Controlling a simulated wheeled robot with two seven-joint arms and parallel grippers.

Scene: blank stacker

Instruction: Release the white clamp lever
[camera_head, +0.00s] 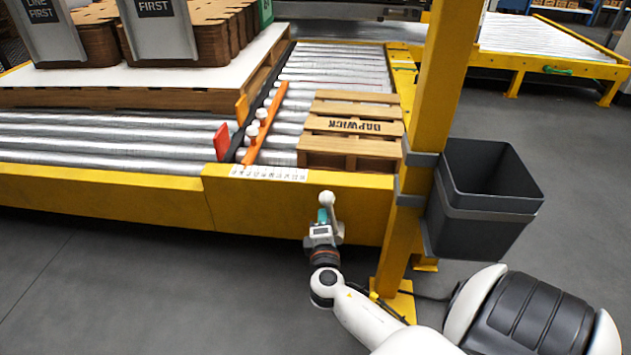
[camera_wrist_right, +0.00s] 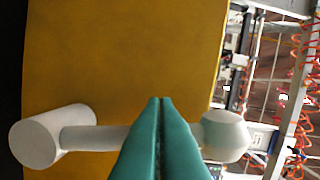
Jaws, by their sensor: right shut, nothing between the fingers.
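The white clamp lever (camera_wrist_right: 95,138) shows in the right wrist view as a thick round hub at the left, a thin rod and a rounded knob at the right, in front of the yellow beam. In the head view its knob (camera_head: 327,198) stands by the front of the beam. My right gripper (camera_wrist_right: 160,100) has its teal fingers closed together with nothing between them. They cover part of the rod; I cannot tell whether they touch it. In the head view the right gripper (camera_head: 323,215) is just below the knob. My left gripper is not in view.
The yellow beam (camera_head: 265,205) edges the roller conveyor. A wooden pallet (camera_head: 352,145) lies on the rollers beside an orange bar (camera_head: 268,122) with white knobs. A yellow post (camera_head: 440,85) carrying a dark bin (camera_head: 480,215) stands right of my arm. Floor at the left is clear.

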